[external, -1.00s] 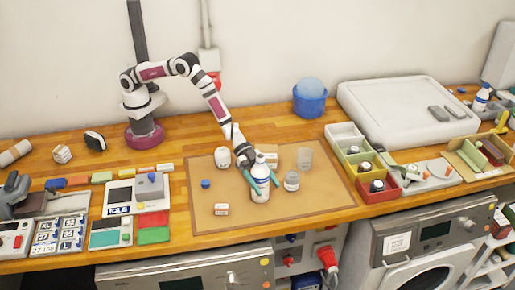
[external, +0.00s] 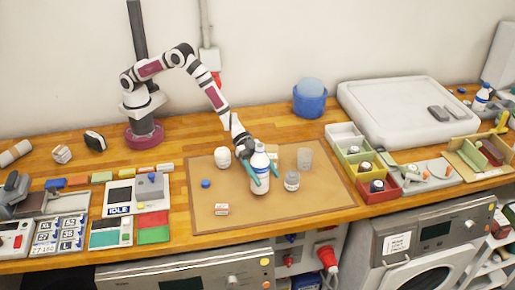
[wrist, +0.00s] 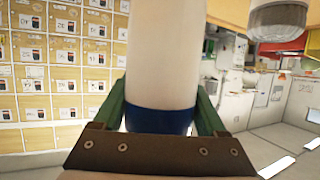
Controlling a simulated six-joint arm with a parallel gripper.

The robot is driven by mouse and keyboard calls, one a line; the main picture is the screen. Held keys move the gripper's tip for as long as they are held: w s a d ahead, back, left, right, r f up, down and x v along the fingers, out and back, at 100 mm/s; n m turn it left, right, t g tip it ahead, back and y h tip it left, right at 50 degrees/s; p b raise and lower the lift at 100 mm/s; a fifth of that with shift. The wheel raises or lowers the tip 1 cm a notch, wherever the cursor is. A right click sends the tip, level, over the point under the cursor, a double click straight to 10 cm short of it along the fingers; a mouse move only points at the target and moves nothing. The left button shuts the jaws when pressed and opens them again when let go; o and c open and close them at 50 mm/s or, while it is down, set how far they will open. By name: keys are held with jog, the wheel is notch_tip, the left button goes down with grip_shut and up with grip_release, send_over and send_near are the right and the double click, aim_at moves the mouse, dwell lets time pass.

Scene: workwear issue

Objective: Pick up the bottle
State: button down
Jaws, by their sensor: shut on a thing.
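A lidded grey-white jar (external: 292,181) stands close right of the bottle. A clear cup (external: 304,158), a white jar (external: 222,157), a blue cap (external: 206,183) and a small box (external: 221,209) are also on the mat. Coloured bins (external: 384,193) stand to the right. The mat's front is mostly clear.

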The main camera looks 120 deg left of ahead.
jog(key=s+d+r, duration=0.6)
jog(key=d, duration=0.3)
jog(key=shift+s+d+r, duration=0.25)
jog(key=shift+r, duration=0.1)
dwell(1.8)
